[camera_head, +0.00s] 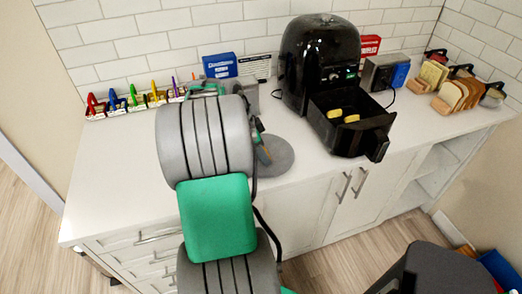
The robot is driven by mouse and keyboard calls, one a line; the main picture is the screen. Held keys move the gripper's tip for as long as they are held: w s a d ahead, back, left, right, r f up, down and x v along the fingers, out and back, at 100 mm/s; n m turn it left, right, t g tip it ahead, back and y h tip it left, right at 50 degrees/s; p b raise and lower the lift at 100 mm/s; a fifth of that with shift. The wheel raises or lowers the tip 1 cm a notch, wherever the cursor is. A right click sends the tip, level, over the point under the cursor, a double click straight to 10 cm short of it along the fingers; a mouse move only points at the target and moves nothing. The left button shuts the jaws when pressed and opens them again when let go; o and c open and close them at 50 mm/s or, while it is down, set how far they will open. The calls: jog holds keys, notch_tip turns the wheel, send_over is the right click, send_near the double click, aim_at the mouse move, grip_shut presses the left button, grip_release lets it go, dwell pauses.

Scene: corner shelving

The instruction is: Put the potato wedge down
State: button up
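Two yellow potato wedges, one on the left (335,113) and one on the right (352,118), lie in the pulled-out drawer (351,139) of a black air fryer (318,58). A round grey plate-like disc (279,158) lies on the counter left of the drawer. My grey and green arm crosses the left middle of the view and hides most of my gripper. Only a small dark, green and orange part shows between the arm and the disc. I cannot see the fingertips, or whether they hold a wedge.
A row of coloured clips or tools (130,100) stands along the counter's back left. A blue box (220,66) stands by the wall. A grey toaster-like box (379,73) and bread slices in racks (455,93) stand right of the fryer. The counter (125,180) is clear at the front left.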

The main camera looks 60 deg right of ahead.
jog(key=o, duration=0.4)
jog(key=shift+c, duration=0.2)
jog(key=shift+r, duration=0.25)
jog(key=p+v, duration=0.1)
jog(key=v, duration=1.1)
jog(key=w+a+n+t, duration=0.2)
jog(key=w+a+n, duration=0.5)
jog(key=a, duration=0.1)
jog(key=w+a+n+t, duration=0.25)
jog(key=a+n, duration=0.35)
jog(key=a, duration=0.3)
jog(key=w+a+n+t, duration=0.1)
jog(key=w+a+n, duration=0.2)
jog(key=a+n, duration=0.45)
jog(key=s+a+f+n+y, duration=0.1)
jog(key=a+f+n, duration=0.1)
jog(key=a, duration=0.5)
jog(key=s+a+f+n+t+y, duration=0.1)
jog(key=s+a+f+n+y, duration=0.1)
jog(key=a+n, duration=0.3)
jog(key=a, duration=0.3)
jog(key=shift+s, duration=0.3)
